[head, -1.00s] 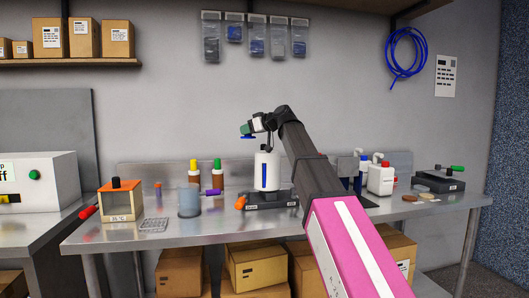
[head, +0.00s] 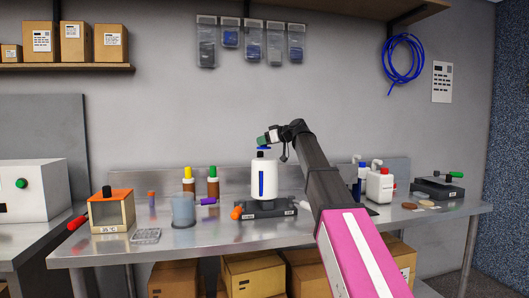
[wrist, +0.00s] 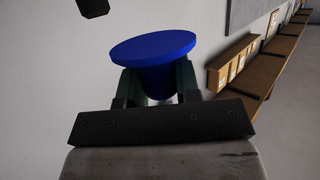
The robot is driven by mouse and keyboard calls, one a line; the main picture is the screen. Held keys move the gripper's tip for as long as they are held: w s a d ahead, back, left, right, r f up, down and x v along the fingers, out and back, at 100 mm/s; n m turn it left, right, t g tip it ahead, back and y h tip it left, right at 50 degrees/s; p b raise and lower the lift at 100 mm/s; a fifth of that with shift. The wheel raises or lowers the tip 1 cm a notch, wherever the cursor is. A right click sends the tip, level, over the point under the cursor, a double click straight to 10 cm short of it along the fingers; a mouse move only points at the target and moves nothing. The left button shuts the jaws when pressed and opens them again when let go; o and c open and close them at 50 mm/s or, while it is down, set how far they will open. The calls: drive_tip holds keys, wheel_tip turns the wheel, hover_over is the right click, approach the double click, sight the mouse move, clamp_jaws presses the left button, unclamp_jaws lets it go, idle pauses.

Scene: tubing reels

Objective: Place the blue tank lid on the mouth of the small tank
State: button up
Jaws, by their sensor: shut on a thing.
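The small tank (head: 264,180) is a white upright vessel with a blue stripe, standing on a dark base (head: 266,209) on the metal bench. My gripper (head: 263,141) is just above its dark mouth (head: 261,154), with green fingers. It is shut on the blue tank lid, a thin blue edge (head: 263,148) in the head view. The lid appears over the mouth; whether it touches cannot be told. In the wrist view the lid (wrist: 153,47) is a wide blue disc with a narrower stem between my green fingers (wrist: 160,82). The tank does not show there.
Left of the tank are a clear bluish beaker (head: 183,209), brown bottles with yellow (head: 188,178) and green caps, and an orange-topped box (head: 110,211). To the right are a white red-capped jug (head: 380,186) and a dark device with a green handle (head: 439,187).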

drive_tip(key=shift+w+d+f, duration=0.1)
drive_tip(key=shift+w+d, duration=0.05)
drive_tip(key=shift+f, duration=2)
drive_tip(key=shift+f, duration=0.15)
drive_tip(key=o, duration=1)
drive_tip(key=shift+d+r, duration=0.2)
drive_tip(key=v, duration=1.1)
drive_tip(key=shift+d+r, duration=0.15)
drive_tip(key=shift+d, duration=0.1)
